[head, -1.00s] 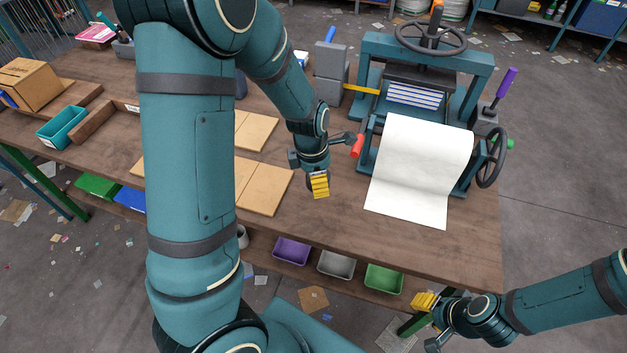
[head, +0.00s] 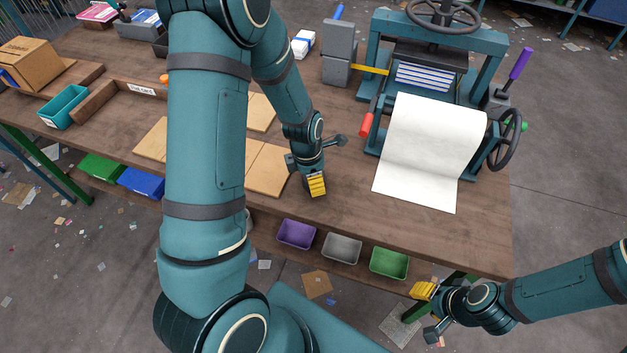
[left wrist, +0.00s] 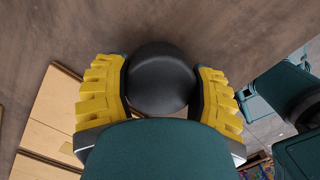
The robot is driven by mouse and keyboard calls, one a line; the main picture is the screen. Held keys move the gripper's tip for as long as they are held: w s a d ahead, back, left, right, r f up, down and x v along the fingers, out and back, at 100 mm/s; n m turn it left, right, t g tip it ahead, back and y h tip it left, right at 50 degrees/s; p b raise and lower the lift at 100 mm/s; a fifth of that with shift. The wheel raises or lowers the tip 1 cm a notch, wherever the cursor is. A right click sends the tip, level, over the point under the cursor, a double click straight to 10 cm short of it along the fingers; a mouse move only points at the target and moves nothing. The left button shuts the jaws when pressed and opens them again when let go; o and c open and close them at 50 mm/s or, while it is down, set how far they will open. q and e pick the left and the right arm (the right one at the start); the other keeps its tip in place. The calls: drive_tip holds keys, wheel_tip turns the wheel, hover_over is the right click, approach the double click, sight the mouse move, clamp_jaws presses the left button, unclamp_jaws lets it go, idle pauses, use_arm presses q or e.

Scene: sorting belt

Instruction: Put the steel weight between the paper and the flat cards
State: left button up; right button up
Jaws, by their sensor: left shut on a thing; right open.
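The steel weight shows in the left wrist view as a dark round piece (left wrist: 160,75) between yellow fingers. My left gripper (head: 317,187) is shut on it, over the table near the front edge; in the head view the weight is mostly hidden by the gripper. The white paper (head: 428,150) hangs from the press onto the table, right of the left gripper. Tan flat cards (head: 268,170) lie to its left, partly behind my left arm, and show in the left wrist view (left wrist: 58,115). My right gripper (head: 424,291) is open and empty, beyond the table's front edge.
The teal press (head: 376,50) with handwheels stands behind the paper. Purple (head: 296,234), grey and green bins sit below the front edge. Bare tabletop (head: 345,185) lies between the cards and the paper.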

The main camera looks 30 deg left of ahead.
use_arm(q)
drive_tip(key=shift+f, duration=0.45)
drive_tip(key=shift+f, duration=0.1)
drive_tip(key=o, duration=1.3)
drive_tip(key=shift+r, duration=0.45)
drive_tip(key=r+p, duration=0.1)
drive_tip(key=r, duration=0.2)
drive_tip(key=r+p, duration=0.1)
drive_tip(key=r, duration=0.3)
drive_tip(key=s+a+r+p, duration=0.1)
drive_tip(key=r, duration=0.3)
drive_tip(key=shift+r, duration=0.15)
drive_tip(key=shift+s, duration=0.1)
